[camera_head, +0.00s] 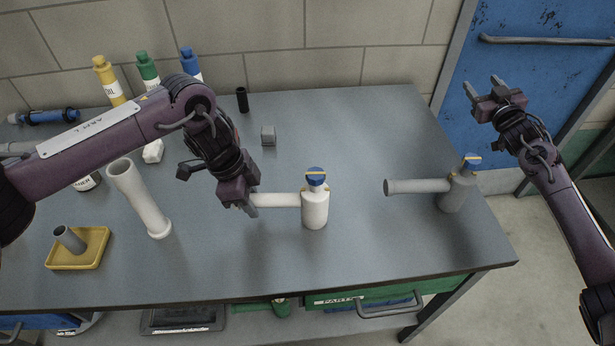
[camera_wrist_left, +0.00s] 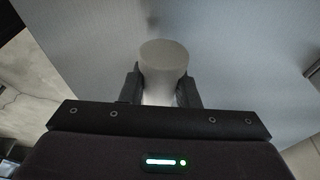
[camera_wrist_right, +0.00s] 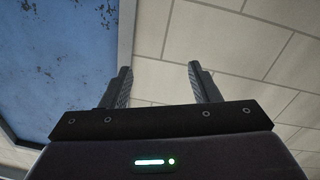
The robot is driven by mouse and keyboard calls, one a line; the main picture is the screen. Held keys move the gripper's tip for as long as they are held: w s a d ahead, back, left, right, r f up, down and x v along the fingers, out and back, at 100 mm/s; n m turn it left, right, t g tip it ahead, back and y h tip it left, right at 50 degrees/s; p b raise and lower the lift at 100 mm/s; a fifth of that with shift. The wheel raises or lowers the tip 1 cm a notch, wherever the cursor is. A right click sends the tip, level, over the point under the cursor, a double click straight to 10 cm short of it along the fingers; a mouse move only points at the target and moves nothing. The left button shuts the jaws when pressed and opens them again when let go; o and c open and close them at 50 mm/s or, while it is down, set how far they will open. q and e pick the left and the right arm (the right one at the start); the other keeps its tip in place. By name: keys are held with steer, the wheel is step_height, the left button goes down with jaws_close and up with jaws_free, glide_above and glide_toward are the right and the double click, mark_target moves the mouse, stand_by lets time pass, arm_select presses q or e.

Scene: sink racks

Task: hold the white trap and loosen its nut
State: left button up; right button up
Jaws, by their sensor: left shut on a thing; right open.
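The white trap (camera_head: 315,211) stands upright on the bench, with a side pipe (camera_head: 276,200) pointing left. Its blue nut (camera_head: 316,176) with a yellow mark sits on top. My left gripper (camera_head: 250,203) is shut on the end of the side pipe. In the left wrist view the pale pipe end (camera_wrist_left: 164,57) shows between the left fingers (camera_wrist_left: 162,85). My right gripper (camera_head: 484,85) is open and empty, raised beyond the bench's right side in front of the blue door. The right wrist view shows only wall and door past its fingers (camera_wrist_right: 160,72).
A similar grey trap (camera_head: 454,195) with a blue nut stands near the right edge. A white pipe (camera_head: 139,197), yellow tray (camera_head: 98,248) and several bottles (camera_head: 108,80) are on the left. A small grey block (camera_head: 268,135) sits behind. The bench front is clear.

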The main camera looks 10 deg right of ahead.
steer(key=w+a+r+n+t+y, duration=0.1)
steer(key=w+a+r+n+y, duration=0.15)
steer(key=a+r+y, duration=0.6)
steer(key=w+a+r+n+t+y, duration=0.15)
steer(key=a+r+n+y, duration=0.35)
steer(key=a, duration=0.6)
steer(key=s+a+r+n+g+y, duration=0.2)
steer(key=a+n+g+y, duration=0.35)
steer(key=a, duration=0.65)
arm_select(q)
steer(key=shift+a, duration=0.1)
arm_select(e)
steer(key=s+a+f+n+g+y, duration=0.3)
steer(key=a+f+n+g, duration=0.15)
steer(key=a+g, duration=0.25)
steer(key=n+g+h, duration=0.4)
steer(key=g+h, duration=0.1)
steer(key=g, duration=1.2)
glide_toward(307, 179)
steer(key=d, duration=0.2)
steer(key=shift+m, duration=0.25)
steer(key=x, duration=1.1)
steer(key=shift+w+a, duration=0.2)
steer(key=shift+a, duration=0.3)
